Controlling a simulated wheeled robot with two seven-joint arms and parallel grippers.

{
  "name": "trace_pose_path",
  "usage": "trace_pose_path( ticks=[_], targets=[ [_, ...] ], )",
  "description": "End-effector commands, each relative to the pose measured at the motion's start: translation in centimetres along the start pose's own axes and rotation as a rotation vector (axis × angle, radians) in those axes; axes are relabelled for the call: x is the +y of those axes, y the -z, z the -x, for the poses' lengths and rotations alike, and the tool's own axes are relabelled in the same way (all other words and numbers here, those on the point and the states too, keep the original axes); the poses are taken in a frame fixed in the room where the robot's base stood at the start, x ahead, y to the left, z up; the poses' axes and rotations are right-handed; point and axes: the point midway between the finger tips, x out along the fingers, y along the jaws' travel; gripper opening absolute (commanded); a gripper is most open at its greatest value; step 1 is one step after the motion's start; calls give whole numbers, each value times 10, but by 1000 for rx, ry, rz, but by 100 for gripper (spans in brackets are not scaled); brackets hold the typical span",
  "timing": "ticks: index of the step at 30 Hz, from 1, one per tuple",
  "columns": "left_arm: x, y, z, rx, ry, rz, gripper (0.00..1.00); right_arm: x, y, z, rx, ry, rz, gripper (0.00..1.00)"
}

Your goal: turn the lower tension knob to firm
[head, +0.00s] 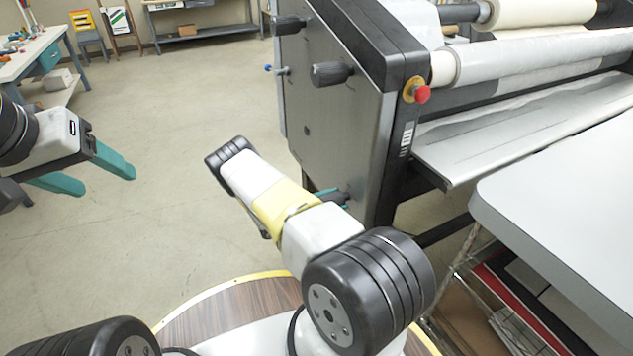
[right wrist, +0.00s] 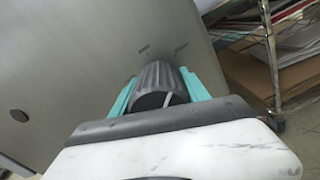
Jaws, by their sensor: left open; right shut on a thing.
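The lower tension knob (right wrist: 158,80) is dark, ribbed and round, on the grey side panel of the laminator (head: 345,130). My right gripper (right wrist: 157,84) is shut on it, with one teal finger on each side. A pale pointer line shows on the knob's near face, toward its lower right. Small dark labels (right wrist: 144,49) are printed on the panel around the knob, too small to read surely. In the head view my right gripper (head: 330,194) is low at the panel, and my arm hides much of it. My left gripper (head: 106,180) is open and empty over the floor, away from the machine.
Two other black knobs (head: 331,73) stick out higher on the panel. A red stop button (head: 423,94) is on the machine's corner. A grey table (head: 570,190) with a wire rack below stands at right. A workbench (head: 30,55) is far left. Floor between is clear.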

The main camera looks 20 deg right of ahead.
Motion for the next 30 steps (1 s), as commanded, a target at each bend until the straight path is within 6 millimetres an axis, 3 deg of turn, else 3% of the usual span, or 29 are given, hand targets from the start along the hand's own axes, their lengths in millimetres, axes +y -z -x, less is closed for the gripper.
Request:
trace_pose_path(
  ticks=[18,30],
  targets=[
    [0,0,0,0,0,0,62,1,1,1,2,-2,571,13],
    [0,0,0,0,0,0,62,1,1,1,2,-1,804,13]
  ],
)
